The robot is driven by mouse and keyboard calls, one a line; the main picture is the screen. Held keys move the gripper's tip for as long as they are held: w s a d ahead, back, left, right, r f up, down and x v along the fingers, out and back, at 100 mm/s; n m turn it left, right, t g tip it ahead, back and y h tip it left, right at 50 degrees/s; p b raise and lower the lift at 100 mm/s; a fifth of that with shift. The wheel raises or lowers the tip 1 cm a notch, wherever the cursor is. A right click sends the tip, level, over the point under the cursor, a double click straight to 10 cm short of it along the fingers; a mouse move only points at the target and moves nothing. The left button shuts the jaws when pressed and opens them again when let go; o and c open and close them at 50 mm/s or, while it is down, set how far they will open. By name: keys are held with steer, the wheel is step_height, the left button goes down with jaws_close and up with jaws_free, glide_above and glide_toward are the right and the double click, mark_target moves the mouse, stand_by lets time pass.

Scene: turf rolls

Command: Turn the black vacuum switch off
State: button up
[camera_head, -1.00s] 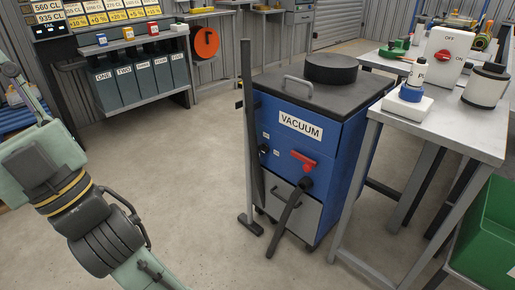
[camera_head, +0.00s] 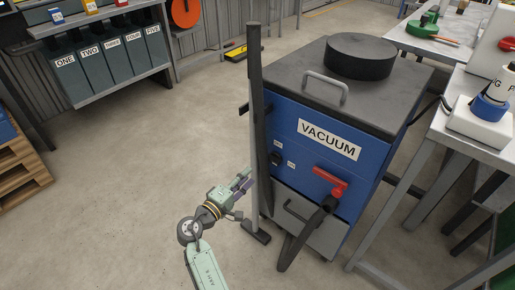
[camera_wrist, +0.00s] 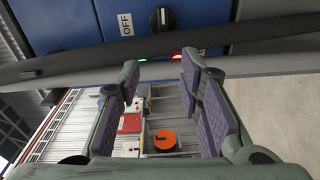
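The blue vacuum cabinet (camera_head: 345,172) stands right of centre in the head view. Its black switch (camera_head: 275,158) is on the left of the front face, partly behind an upright dark post. In the wrist view the black round switch (camera_wrist: 162,20) has a white mark and sits beside an OFF label (camera_wrist: 126,24). I cannot tell its setting for sure. My gripper (camera_head: 243,180) is low and left of the post. In the wrist view my gripper (camera_wrist: 160,65) is open and empty, its purple-padded fingers apart from the switch.
The dark post (camera_head: 257,120) crosses between my fingers and the switch in the wrist view. A red handle (camera_head: 330,180) and black hose (camera_head: 305,230) are on the cabinet's front. A worktable (camera_head: 480,145) stands right.

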mark_target(271, 162)
steer(key=shift+h, duration=0.6)
steer(key=x, duration=0.3)
steer(key=d+f+x, duration=0.1)
steer(key=x, duration=0.3)
steer(key=s+b+x, duration=0.1)
steer(key=x, duration=0.3)
steer(key=shift+w+d+f, duration=0.2)
steer(key=shift+w+d, duration=0.05)
steer(key=shift+d, duration=0.1)
steer(key=shift+c, duration=0.4)
jaws_close()
